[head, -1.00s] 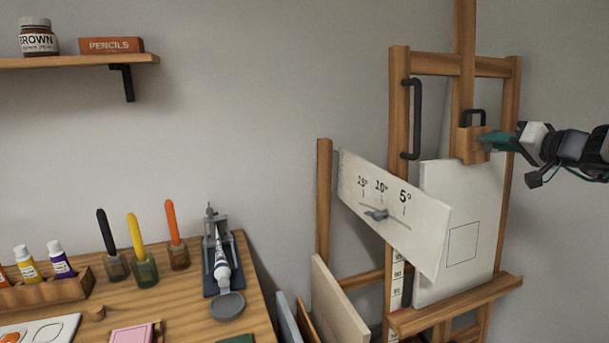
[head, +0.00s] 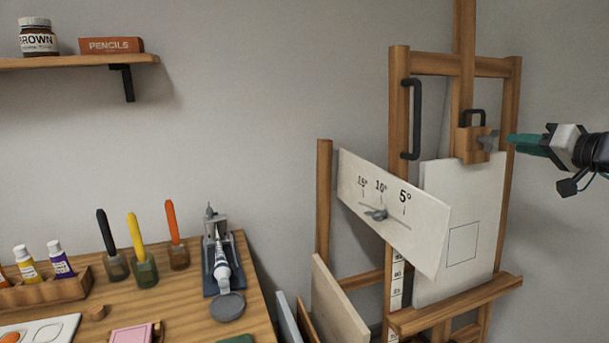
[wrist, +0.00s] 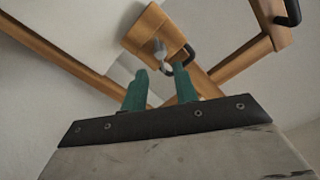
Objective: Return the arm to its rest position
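My gripper (head: 512,140) has green fingers and is in the air to the right of the easel's wooden clamp block (head: 468,146), apart from it. In the wrist view my gripper (wrist: 160,88) has its two fingers spread with nothing between them. The clamp block also shows there (wrist: 150,28), beyond the fingertips, with a grey knob (wrist: 161,50) on it. In the head view the grey knob (head: 488,140) sits on the block's right side. My arm comes in from the right edge.
The wooden easel (head: 400,120) holds a white canvas (head: 480,200). An angle board (head: 410,225) stands at its left. A black handle (head: 415,120) is on the easel's left post. The table (head: 190,285) with paints and markers is at left. Open air lies below my gripper.

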